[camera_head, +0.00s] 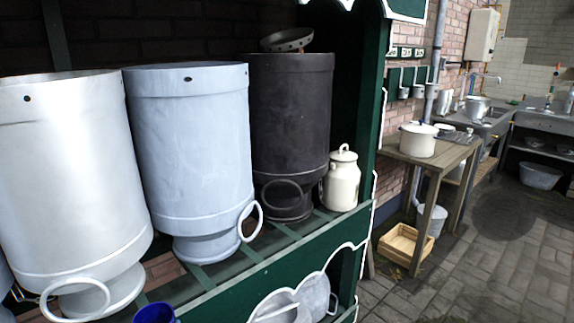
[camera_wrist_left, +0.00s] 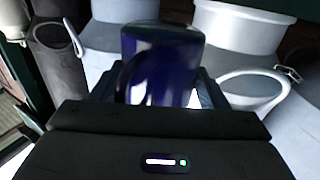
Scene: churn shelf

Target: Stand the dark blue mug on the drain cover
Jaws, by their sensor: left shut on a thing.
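The dark blue mug (camera_wrist_left: 160,62) is between the fingers of my left gripper (camera_wrist_left: 157,90) in the left wrist view, and the gripper is shut on it. The mug's rim (camera_head: 154,314) also shows at the bottom edge of the head view, in front of the shelf; the rest is cut off. A dark round patch (camera_head: 505,222) on the paved floor at the right of the head view looks like the drain cover. It appears bare and is far from the mug. My right gripper is not in view.
Large churns (camera_head: 190,150) line the green shelf (camera_head: 262,262), with a cream lidded can (camera_head: 342,182) at its right end. Beyond stand a wooden table (camera_head: 437,165) with a white pot (camera_head: 417,141), and a wooden crate (camera_head: 403,246). Open paved floor (camera_head: 470,275) lies at right.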

